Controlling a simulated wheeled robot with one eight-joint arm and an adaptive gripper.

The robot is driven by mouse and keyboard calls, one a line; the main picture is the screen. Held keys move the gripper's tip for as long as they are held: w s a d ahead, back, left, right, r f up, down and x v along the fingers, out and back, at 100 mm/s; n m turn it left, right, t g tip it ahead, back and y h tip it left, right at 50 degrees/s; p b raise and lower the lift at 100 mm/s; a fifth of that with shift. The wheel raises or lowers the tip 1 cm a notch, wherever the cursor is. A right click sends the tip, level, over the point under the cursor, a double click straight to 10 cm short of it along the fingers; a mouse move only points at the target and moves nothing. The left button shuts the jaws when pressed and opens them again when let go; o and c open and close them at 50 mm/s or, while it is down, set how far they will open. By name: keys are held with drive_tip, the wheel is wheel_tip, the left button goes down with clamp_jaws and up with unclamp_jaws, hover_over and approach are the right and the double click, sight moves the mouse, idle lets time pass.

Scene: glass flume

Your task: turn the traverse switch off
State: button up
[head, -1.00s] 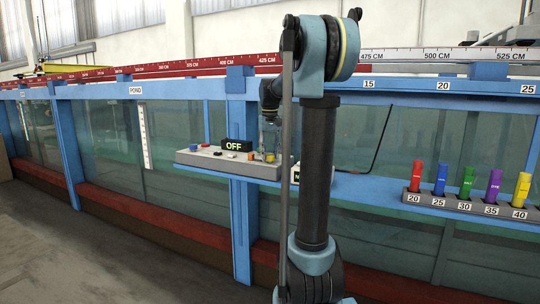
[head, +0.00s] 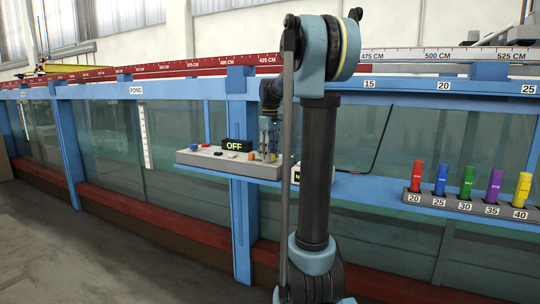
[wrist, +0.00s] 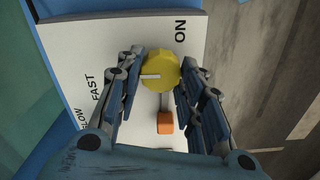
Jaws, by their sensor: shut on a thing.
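A yellow round knob (wrist: 160,70) with a white pointer line sits on a white panel (wrist: 65,45) in the wrist view. My gripper (wrist: 167,72) is shut on the yellow knob, one finger on each side. An orange slider (wrist: 165,123) sits in a slot below the knob, between the fingers. In the head view my gripper (head: 268,140) is over the right part of the control box (head: 200,158). Its black display (head: 237,145) reads OFF.
The box stands on a blue shelf (head: 375,188) along the glass flume. Blue and red buttons are on its left part. A rack (head: 450,204) of several coloured, numbered sticks stands at the right. A blue post (head: 242,230) is below the box.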

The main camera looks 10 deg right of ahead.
idle(0.4)
drive_tip(key=o, duration=1.1)
drive_tip(key=shift+c, duration=0.2)
wheel_tip(320, 180, up, 12)
drive_tip(key=s+f+m+t, duration=0.2)
drive_tip(key=s+f+m, duration=0.5)
drive_tip(key=s+f, duration=2.7)
drive_tip(key=shift+s+d+f+m, duration=0.2)
drive_tip(key=shift+s+d+m, duration=0.1)
drive_tip(key=shift+s, duration=0.2)
